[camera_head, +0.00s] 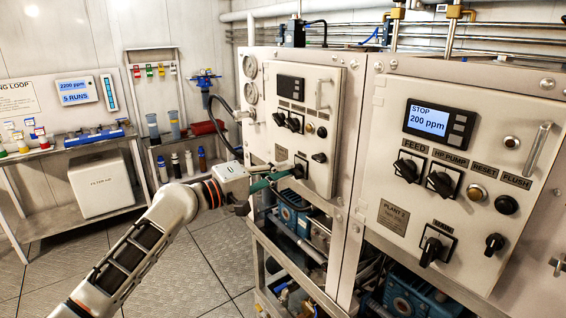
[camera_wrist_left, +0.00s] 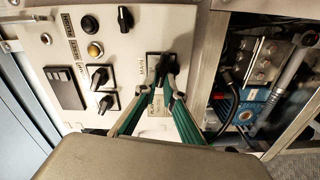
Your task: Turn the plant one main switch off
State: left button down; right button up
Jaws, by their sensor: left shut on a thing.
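The plant one panel (camera_head: 332,83) is the left grey cabinet front. Its black main switch (camera_wrist_left: 164,68) sits low on the panel, beside a MAIN label, in the left wrist view. My left gripper (camera_head: 285,176) reaches it from the left. Its green fingers (camera_wrist_left: 164,90) are shut on the switch knob, one on each side. The fingers and hand cover part of the knob, so its exact setting is hard to tell. My right gripper is in neither view.
The plant 2 panel (camera_head: 455,150) stands to the right, with its own main switch (camera_head: 434,248) and a lit display (camera_head: 428,121). Other knobs (camera_head: 293,123) sit just above my gripper. Blue pumps (camera_head: 291,212) and pipes fill the frame below. The floor (camera_head: 165,270) at left is clear.

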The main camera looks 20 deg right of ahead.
pick_arm(q)
jog(key=shift+n+p, duration=0.8)
jog(key=shift+n, duration=0.3)
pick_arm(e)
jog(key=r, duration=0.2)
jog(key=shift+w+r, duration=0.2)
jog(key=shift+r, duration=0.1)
pick_arm(q)
jog(key=shift+f, duration=0.1)
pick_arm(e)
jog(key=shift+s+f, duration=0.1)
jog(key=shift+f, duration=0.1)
pick_arm(q)
jog(key=c, duration=2.1)
grip_release()
jog(key=shift+c, duration=0.2)
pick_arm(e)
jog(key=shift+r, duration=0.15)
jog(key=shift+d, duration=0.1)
pick_arm(q)
jog(key=shift+a, duration=0.1)
